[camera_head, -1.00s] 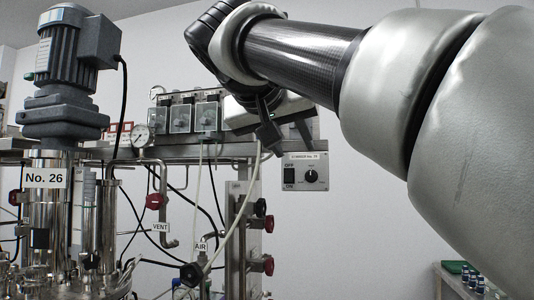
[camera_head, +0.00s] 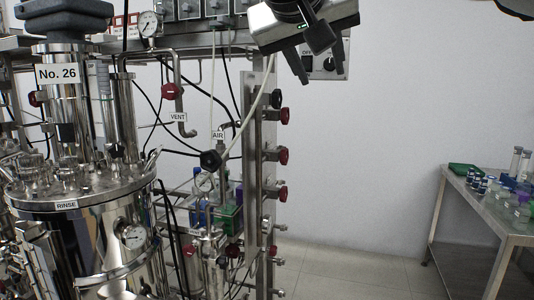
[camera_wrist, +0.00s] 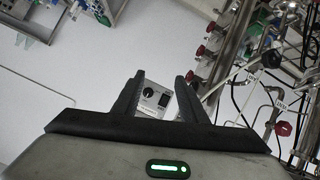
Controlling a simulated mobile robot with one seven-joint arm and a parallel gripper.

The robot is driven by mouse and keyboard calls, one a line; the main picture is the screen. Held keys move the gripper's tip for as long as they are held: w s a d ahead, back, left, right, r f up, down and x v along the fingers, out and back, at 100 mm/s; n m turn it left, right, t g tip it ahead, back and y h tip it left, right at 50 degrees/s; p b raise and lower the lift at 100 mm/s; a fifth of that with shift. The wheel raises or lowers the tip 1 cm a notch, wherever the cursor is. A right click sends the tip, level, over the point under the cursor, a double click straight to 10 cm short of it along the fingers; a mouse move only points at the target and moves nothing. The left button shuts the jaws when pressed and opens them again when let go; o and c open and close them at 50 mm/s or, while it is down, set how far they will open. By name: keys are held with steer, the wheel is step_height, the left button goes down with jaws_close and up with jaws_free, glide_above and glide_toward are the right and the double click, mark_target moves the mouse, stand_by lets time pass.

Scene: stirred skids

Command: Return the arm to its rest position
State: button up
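My gripper (camera_head: 319,62) shows at the top of the head view, in front of the upper right part of the steel skid frame. Its two dark fingers point down and stand apart, with nothing between them. In the wrist view my gripper (camera_wrist: 158,100) is also open and empty. The stirrer control box (camera_wrist: 153,99), with a knob and a switch, shows between and beyond the fingers there. In the head view the control box (camera_head: 322,68) is partly hidden behind the fingers.
The steel vessel (camera_head: 80,220) labelled No. 26 stands at left with pipes, gauges and red valve knobs (camera_head: 282,156). A steel table (camera_head: 490,212) with bottles and a green tray (camera_head: 465,169) stands at right. The floor between them is clear.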

steer(key=s+d+f+g+y, duration=0.2)
steer(key=s+f, duration=0.4)
steer(key=f, duration=0.7)
steer(key=s+d+f+g+y, duration=0.15)
steer(key=s+f, duration=0.45)
steer(key=f, duration=0.6)
steer(key=s+d+f+g+y, duration=0.15)
steer(key=s+f, duration=0.45)
steer(key=f, duration=0.7)
step_height(320, 180, up, 20)
steer(key=p, duration=1.9)
steer(key=shift+d+n+g, duration=0.2)
steer(key=shift+n+g, duration=0.1)
steer(key=shift+g, duration=0.1)
steer(key=shift+w+f, duration=0.1)
steer(key=shift+f, duration=0.05)
